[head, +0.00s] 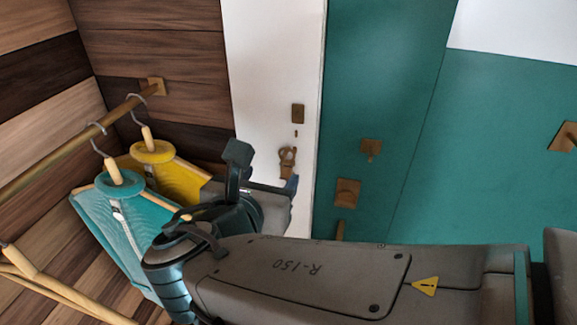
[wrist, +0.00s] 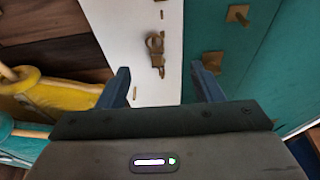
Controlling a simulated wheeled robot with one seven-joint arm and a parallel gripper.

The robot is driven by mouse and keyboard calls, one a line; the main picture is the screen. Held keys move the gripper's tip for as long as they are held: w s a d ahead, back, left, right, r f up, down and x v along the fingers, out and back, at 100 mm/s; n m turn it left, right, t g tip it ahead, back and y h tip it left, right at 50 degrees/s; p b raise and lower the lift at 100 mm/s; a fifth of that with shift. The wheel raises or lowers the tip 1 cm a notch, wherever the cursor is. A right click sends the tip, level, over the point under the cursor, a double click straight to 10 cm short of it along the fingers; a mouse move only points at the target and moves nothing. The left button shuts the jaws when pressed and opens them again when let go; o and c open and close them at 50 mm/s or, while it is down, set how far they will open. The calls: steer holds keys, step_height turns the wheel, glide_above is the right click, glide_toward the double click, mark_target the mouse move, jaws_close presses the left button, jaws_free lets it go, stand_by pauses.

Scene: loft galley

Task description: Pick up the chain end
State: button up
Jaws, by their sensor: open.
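A brass fitting (head: 288,158) with a short hanging part is on the white upright panel. It looks like the chain piece, but its links are too small to tell apart. In the wrist view this fitting (wrist: 155,45) shows beyond my fingertips, between them from side to side, with its lower piece hanging down. My gripper (head: 266,174) is open and empty, close in front of the white panel. In the wrist view my gripper (wrist: 160,80) has its fingers spread wide. One fingertip overlaps the fitting's lower edge in the head view, so the exact gap is unclear.
A teal door (head: 400,190) stands right of the white panel, with brass plates (head: 347,190) on it. At left, a yellow garment (head: 178,180) and a teal garment (head: 125,225) hang from a wooden rail (head: 75,145), close to my arm. A brass lever (head: 568,136) is far right.

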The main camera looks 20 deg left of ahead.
steer(key=p, duration=0.2)
glide_toward(286, 147)
steer(key=x, duration=0.3)
steer(key=p+x, duration=0.1)
steer(key=x, duration=0.3)
steer(key=shift+w+f, duration=0.25)
steer(key=shift+w, duration=0.05)
steer(key=c, duration=1.3)
jaws_close()
steer(key=shift+r, duration=0.15)
